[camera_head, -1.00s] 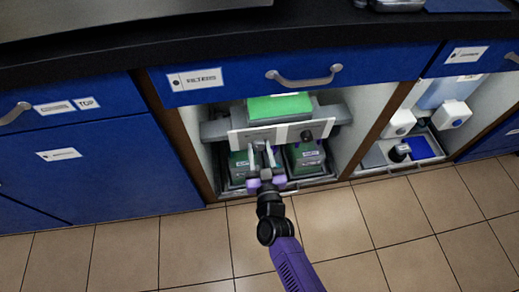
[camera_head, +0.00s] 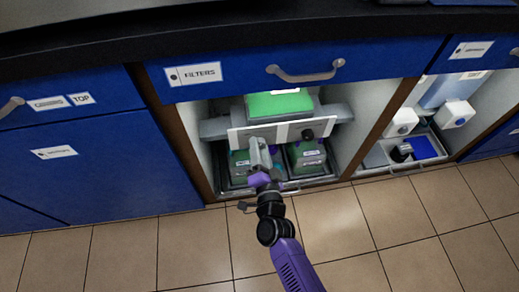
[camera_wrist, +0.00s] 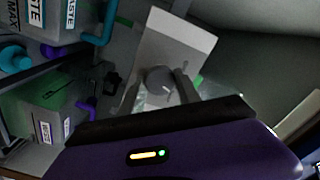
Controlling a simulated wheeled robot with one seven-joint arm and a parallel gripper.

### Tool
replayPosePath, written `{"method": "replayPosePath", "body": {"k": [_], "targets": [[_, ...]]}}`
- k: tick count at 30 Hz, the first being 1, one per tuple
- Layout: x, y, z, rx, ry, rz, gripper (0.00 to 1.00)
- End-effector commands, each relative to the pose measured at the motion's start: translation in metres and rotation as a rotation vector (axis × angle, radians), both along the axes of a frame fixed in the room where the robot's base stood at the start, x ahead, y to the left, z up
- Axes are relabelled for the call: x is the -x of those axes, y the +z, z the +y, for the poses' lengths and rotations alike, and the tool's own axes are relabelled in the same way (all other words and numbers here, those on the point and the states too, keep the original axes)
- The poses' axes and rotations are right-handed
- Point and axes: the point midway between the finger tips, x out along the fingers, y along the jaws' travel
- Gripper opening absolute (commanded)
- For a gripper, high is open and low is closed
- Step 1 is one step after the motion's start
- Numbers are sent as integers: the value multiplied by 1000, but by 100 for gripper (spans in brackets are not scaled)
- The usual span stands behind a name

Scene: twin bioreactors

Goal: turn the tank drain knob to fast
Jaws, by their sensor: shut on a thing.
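The white control panel (camera_head: 240,137) is on the front of the grey unit in the open lower cabinet; in the wrist view, the panel (camera_wrist: 180,38) appears tilted. A round grey knob (camera_wrist: 158,79) on it sits between the fingers of my gripper (camera_wrist: 160,92). My gripper (camera_head: 258,150) reaches the left part of the panel in the head view, shut on the knob and hiding it there. A second, dark knob (camera_head: 307,134) is on the right part of the panel. Speed markings are not legible.
A green-topped box (camera_head: 278,105) is above the panel. Green containers (camera_head: 306,156) with labels sit in a tray below it. The cabinet's side walls and the blue FILTERS drawer (camera_head: 235,78) close in around my arm. Open tiled floor lies in front.

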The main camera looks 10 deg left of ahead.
Motion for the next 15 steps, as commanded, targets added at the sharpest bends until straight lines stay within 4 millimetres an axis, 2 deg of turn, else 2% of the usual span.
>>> {"method": "replayPosePath", "body": {"k": [6, 15], "targets": [[0, -2, -1, -178, -1, 51, 0], [0, -1, -1, -347, 0, 101, 0]]}}
